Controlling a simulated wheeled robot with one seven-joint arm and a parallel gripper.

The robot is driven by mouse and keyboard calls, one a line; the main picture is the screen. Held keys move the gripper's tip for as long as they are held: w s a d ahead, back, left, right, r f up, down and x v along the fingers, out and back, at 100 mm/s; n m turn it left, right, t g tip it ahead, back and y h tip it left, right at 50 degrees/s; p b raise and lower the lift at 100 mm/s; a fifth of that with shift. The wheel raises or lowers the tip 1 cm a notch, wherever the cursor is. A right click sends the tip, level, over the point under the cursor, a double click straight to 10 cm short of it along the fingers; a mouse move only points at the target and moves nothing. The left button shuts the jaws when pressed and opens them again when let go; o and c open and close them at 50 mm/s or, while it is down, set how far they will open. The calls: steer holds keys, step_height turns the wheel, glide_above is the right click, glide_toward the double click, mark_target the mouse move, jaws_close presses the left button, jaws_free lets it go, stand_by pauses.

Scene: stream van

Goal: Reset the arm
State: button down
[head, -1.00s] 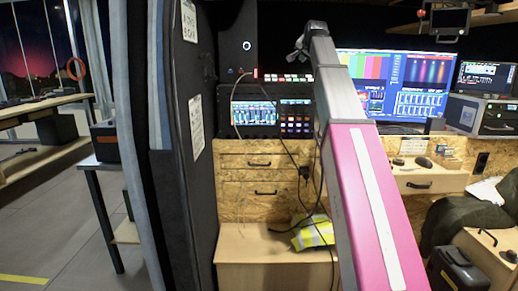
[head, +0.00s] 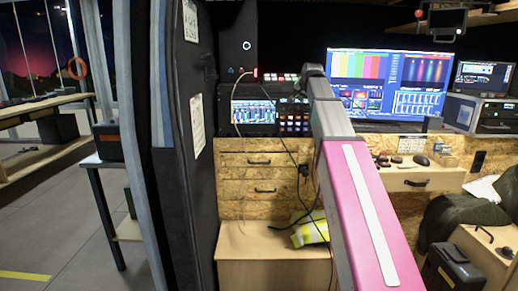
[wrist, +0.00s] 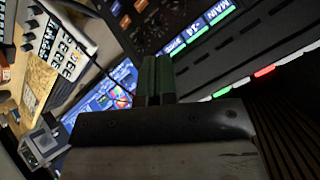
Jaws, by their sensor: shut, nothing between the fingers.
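My arm, grey with a pink panel, reaches forward from the bottom right of the head view toward the equipment rack. Its far end is at the rack, and the gripper itself is hidden behind the arm there. In the wrist view my gripper (wrist: 155,78) shows two dark greenish fingers pressed together with nothing between them. In that view the fingers are in front of a dark button panel (wrist: 240,62) with lit red, green and blue keys. I cannot tell whether they touch it.
A large monitor (head: 388,82) stands right of the arm, above a desk with a mouse (head: 421,160). A wooden drawer unit (head: 240,172) is below the rack. A yellow vest (head: 310,229) lies on the low box. A dark door (head: 190,150) stands close on the left.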

steer(key=s+f+n+g, duration=0.15)
steer(key=s+f, duration=0.25)
steer(key=f, duration=0.7)
steer(key=s+f+g, duration=0.2)
steer(key=s+f, duration=0.2)
steer(key=f, duration=0.6)
steer(key=s+f+n+g, duration=0.1)
steer(key=s+f, duration=0.3)
steer(key=f, duration=0.7)
steer(key=s+f+n+g, duration=0.4)
steer(key=s+f+g, duration=0.1)
steer(key=s+f, duration=1.9)
steer(key=shift+a+h, duration=0.2)
steer(key=shift+h, duration=0.2)
